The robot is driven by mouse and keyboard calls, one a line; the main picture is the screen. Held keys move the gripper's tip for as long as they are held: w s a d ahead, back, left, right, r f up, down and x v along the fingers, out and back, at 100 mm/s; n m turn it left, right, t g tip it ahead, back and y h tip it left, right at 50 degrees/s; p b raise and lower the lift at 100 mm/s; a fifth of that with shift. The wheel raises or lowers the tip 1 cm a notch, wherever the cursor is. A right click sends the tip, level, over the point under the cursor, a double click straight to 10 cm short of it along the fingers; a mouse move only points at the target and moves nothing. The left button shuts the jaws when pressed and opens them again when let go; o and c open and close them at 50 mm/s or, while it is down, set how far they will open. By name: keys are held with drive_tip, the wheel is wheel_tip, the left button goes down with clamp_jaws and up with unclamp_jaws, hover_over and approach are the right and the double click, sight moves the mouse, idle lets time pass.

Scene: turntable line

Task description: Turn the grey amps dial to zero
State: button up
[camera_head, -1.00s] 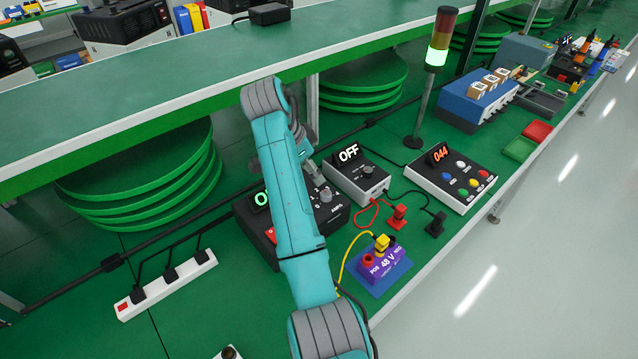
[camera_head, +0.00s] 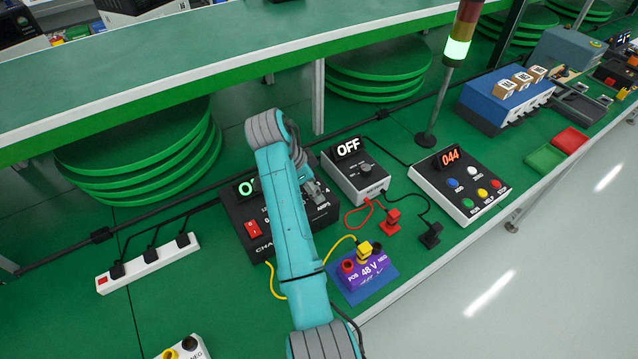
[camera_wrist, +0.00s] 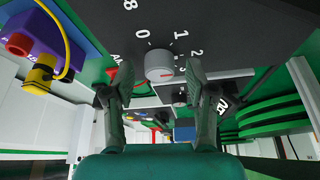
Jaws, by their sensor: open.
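The grey amps dial (camera_wrist: 158,66) is a round knob on the face of the black charger (camera_wrist: 215,25). Printed 8, 0, 1 and 2 show around it in the wrist view. I cannot tell which number the dial points at. My gripper (camera_wrist: 152,88) is open, with one finger on each side of the dial; contact is unclear. In the head view my gripper (camera_head: 316,192) is over the right part of the charger (camera_head: 238,212), by the AMPS label, and hides the dial.
A red switch (camera_head: 253,228) is on the charger's left. A meter reading OFF (camera_head: 358,182) stands close at right. A purple 48 V battery (camera_head: 368,275) with a yellow plug and lead sits in front. A button box reading 044 (camera_head: 460,185) is farther right. A shelf overhangs behind.

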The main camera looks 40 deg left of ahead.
clamp_jaws()
drive_tip(key=shift+n, duration=0.4)
drive_tip(key=n, duration=0.2)
drive_tip(key=n+y, duration=0.1)
drive_tip(key=shift+d+n+t+y, duration=0.2)
drive_tip(key=shift+n+t+y, duration=0.1)
drive_tip(key=shift+n, duration=0.1)
drive_tip(key=n+y, duration=0.2)
drive_tip(key=n, duration=0.3)
drive_tip(key=shift+n, duration=0.3)
drive_tip(key=n+y, duration=0.1)
drive_tip(key=n, duration=0.1)
drive_tip(key=n+g+y, duration=0.1)
drive_tip(key=n, duration=0.2)
drive_tip(key=shift+d, duration=0.15)
drive_tip(key=shift+w+f+n+g+y, duration=0.15)
drive_tip(key=shift+n+g, duration=0.25)
drive_tip(key=shift+n, duration=0.8)
drive_tip(key=shift+s+r+n+g+y, duration=0.1)
drive_tip(key=shift+n+g+y, duration=0.25)
drive_tip(key=shift+n, duration=0.85)
